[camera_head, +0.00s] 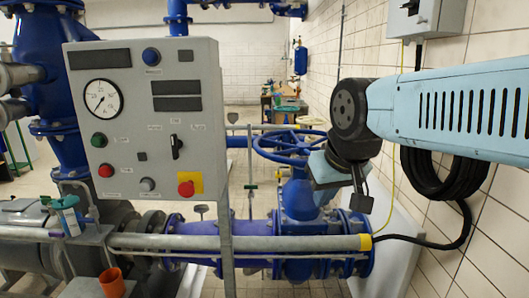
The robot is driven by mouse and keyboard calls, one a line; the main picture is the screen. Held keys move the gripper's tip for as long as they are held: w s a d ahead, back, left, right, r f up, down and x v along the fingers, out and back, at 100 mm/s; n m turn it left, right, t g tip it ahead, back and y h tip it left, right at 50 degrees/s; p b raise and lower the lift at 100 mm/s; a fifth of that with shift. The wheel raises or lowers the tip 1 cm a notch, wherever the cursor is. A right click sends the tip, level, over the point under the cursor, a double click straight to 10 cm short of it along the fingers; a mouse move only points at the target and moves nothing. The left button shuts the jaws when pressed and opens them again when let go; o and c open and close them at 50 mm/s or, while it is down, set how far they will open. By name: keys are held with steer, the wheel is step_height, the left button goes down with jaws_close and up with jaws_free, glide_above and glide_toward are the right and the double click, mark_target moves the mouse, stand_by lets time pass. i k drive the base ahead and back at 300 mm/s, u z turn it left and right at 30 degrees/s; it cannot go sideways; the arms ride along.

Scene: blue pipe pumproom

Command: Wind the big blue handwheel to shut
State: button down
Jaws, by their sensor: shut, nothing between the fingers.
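The big blue handwheel (288,147) lies roughly flat on top of a blue valve body (298,198), right of the picture's middle. It has a round rim with spokes, and its right edge is partly hidden behind my arm. My light-blue arm comes in from the right. My gripper (361,200) hangs down in front of the valve, right of and below the wheel in the picture. Its dark fingers look closed with nothing in them. I cannot tell from this single view whether it touches the wheel.
A grey control panel (150,130) with gauge and buttons stands at left front. A grey rail (200,242) with a yellow end crosses before the blue pipe. A black hose coil (440,175) hangs on the tiled right wall. An orange cup (112,282) stands at lower left.

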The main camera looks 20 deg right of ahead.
mark_target(302, 148)
steer(key=u, duration=0.1)
steer(key=i, duration=1)
steer(key=z, duration=0.05)
